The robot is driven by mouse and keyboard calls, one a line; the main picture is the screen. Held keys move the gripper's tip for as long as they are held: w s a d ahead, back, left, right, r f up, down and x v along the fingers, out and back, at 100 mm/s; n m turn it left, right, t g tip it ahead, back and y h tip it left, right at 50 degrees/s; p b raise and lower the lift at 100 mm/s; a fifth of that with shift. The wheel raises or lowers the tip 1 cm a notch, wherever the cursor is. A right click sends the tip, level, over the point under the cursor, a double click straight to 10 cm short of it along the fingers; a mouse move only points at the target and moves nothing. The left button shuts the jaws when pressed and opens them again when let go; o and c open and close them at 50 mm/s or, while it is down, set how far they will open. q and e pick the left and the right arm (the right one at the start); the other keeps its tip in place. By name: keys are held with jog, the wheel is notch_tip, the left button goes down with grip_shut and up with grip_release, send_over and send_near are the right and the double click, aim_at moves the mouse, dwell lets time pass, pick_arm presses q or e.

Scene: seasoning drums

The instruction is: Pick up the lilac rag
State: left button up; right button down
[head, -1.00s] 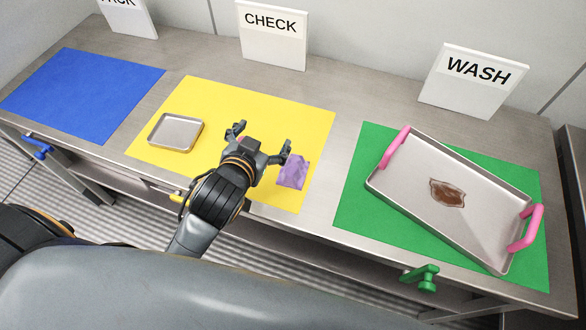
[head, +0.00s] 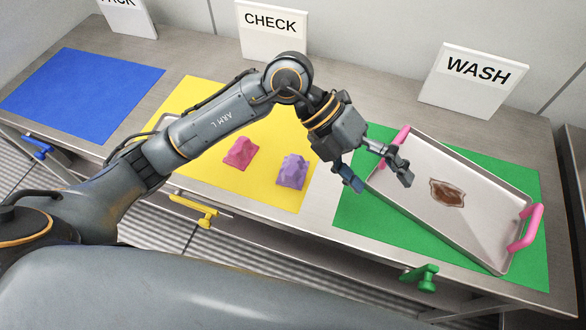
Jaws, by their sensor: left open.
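The lilac rag (head: 292,171) lies crumpled on the right part of the yellow mat (head: 262,195), near the front edge of the counter. My left gripper (head: 378,183) is open and empty. It is to the right of the rag, in front of the left end of the large tray and above the green mat. The gripper and the rag are clearly apart. My right gripper is not in view.
A pink rag (head: 240,153) lies left of the lilac one. The large tray (head: 478,233) with pink handles and a brown stain sits on the green mat (head: 365,215). My left arm crosses over the yellow mat and mostly hides a small tray. The blue mat (head: 80,95) is empty.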

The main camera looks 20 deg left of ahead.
pick_arm(q)
jog(key=w+a+f+n+t+y, duration=0.1)
jog(key=w+a+f+y, duration=0.15)
jog(key=a, duration=0.25)
jog(key=w+a+f+t+y, duration=0.1)
jog(key=w+a+f+y, duration=0.1)
jog(key=a+y, duration=0.2)
jog(key=n+y, duration=0.2)
jog(key=y, duration=0.2)
send_over(292, 165)
jog(key=shift+t+h, duration=0.25)
jog(key=shift+t, duration=0.05)
jog(key=f, duration=0.5)
jog(key=f+p, duration=0.1)
jog(key=f, duration=0.1)
jog(key=shift+s+d+f, duration=0.2)
jog(key=shift+d+f, duration=0.05)
jog(key=shift+f, duration=0.05)
jog(key=f, duration=0.2)
jog(key=f+p, duration=0.1)
jog(key=f, duration=0.1)
jog(key=shift+w+a+f+p, duration=0.2)
jog(key=shift+f+p, duration=0.1)
jog(key=shift+f, duration=0.4)
jog(key=c, duration=1.2)
